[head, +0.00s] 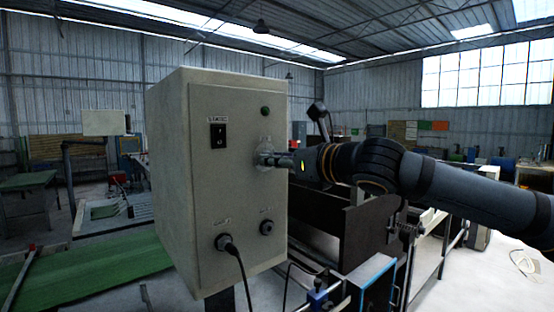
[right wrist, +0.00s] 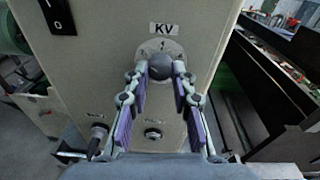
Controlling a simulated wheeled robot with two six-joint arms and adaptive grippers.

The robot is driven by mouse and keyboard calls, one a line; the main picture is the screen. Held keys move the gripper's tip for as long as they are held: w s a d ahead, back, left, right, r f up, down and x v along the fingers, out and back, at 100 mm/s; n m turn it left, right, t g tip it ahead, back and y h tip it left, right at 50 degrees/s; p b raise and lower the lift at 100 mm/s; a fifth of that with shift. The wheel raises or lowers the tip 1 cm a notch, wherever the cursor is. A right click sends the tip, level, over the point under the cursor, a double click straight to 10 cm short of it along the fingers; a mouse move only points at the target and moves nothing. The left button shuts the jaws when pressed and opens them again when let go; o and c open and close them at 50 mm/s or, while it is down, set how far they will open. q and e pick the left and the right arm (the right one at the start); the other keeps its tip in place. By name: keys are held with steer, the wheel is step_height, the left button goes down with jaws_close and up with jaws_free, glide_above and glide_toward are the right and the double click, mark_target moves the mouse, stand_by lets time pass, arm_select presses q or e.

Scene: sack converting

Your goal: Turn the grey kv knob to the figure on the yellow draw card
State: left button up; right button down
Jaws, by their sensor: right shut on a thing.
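The grey kv knob (right wrist: 159,67) sits on a pale round dial (right wrist: 161,46) under a "KV" label (right wrist: 164,29). The dial's figures are too small to read surely. The dial is on the front of a cream control box (head: 205,150), at its upper right. My right gripper (head: 264,158) reaches in from the right and is shut on the knob, one finger on each side in the right wrist view (right wrist: 160,74). In the head view the gripper hides the knob. I cannot make out a yellow draw card. My left gripper is out of view.
The box also bears a black rocker switch (head: 218,136), a green lamp (head: 265,111), a plugged cable (head: 227,243) and a free socket (head: 266,227). Dark machine panels (head: 335,222) stand behind and right of the box. A green table (head: 100,268) is at the left.

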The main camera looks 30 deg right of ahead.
mark_target(265, 112)
steer(key=c, duration=1.1)
jaws_free()
step_height(265, 112, up, 8)
steer(key=shift+f, duration=0.1)
steer(key=shift+d+r, duration=0.1)
steer(key=shift+r, duration=1)
